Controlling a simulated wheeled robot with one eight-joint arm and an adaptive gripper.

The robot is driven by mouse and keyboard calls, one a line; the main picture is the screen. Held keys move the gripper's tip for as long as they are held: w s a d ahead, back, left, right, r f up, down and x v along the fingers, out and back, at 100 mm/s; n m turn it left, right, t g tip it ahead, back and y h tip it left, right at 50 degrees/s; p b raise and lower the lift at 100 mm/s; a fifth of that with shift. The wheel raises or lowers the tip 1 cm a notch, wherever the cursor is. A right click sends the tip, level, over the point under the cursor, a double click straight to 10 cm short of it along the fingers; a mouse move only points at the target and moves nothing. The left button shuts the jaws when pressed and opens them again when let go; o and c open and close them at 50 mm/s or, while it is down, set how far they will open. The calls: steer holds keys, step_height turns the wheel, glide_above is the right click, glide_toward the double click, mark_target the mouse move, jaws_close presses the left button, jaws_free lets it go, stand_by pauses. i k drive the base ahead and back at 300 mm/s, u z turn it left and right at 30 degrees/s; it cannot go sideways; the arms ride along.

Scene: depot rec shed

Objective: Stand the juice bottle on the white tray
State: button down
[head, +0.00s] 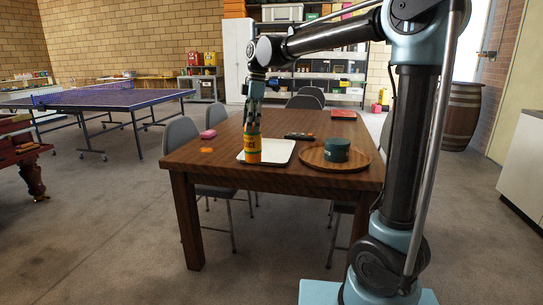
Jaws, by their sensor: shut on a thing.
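The juice bottle (252,148) is an upright orange and yellow bottle with green near its top, in the head view. It is over the left part of the white tray (281,153), which lies near the front edge of the wooden table. My gripper (252,118) comes down from above and is shut on the upper part of the bottle. The bottle's base appears at tray level; whether it touches the tray I cannot tell. The fingertips are small and partly merged with the bottle top.
Right of the tray, a round wooden tray (312,160) holds a dark green container (337,149). A dark object (299,136) lies behind the white tray. A pink item (208,134) and an orange disc (206,150) lie to the left. Chairs (184,137) surround the table.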

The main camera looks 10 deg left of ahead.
mark_target(266, 157)
steer(key=z, duration=0.05)
steer(key=i, duration=1)
steer(key=u, duration=0.05)
